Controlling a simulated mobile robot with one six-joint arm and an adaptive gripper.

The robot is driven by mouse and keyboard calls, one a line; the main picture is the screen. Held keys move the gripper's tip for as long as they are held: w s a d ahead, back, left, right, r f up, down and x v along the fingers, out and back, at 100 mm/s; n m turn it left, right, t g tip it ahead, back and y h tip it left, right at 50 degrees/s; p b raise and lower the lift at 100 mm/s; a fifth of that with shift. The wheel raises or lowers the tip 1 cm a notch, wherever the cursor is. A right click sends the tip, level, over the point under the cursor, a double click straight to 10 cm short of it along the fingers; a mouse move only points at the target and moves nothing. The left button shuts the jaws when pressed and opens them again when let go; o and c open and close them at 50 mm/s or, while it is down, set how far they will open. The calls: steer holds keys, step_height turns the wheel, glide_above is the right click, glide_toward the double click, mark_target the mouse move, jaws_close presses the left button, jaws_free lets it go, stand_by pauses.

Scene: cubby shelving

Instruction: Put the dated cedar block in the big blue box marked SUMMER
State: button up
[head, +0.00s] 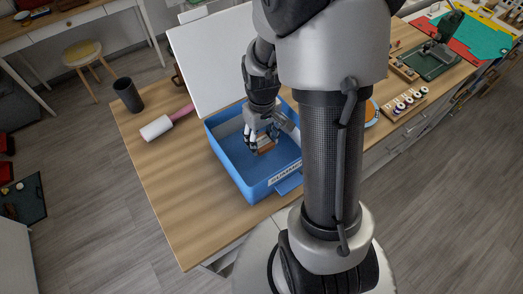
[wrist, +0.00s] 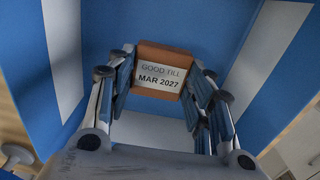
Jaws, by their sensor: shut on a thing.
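The cedar block (wrist: 150,54) is reddish brown with a white label reading "GOOD TILL MAR 2027". It sits between the fingers of my gripper (wrist: 157,85) in the wrist view, held at both sides. In the head view my gripper (head: 262,144) is inside the big blue box (head: 236,172), with the block (head: 266,146) low in it. I cannot tell whether the block touches the box floor. The box is open, and its front label (head: 285,175) is partly hidden by my arm, so only part of its lettering shows.
A white panel (head: 212,62) stands upright behind the box. A lint roller (head: 165,124) and a dark cup (head: 128,95) are on the wooden table (head: 180,200) to the left. Thread spools (head: 405,102) and a green device (head: 438,55) are to the right. The table's front left is clear.

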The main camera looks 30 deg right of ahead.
mark_target(261, 148)
steer(key=shift+f+b, duration=0.7)
steer(key=shift+f, duration=1.9)
steer(key=shift+f, duration=0.2)
steer(key=o, duration=0.9)
steer(key=shift+r, duration=0.15)
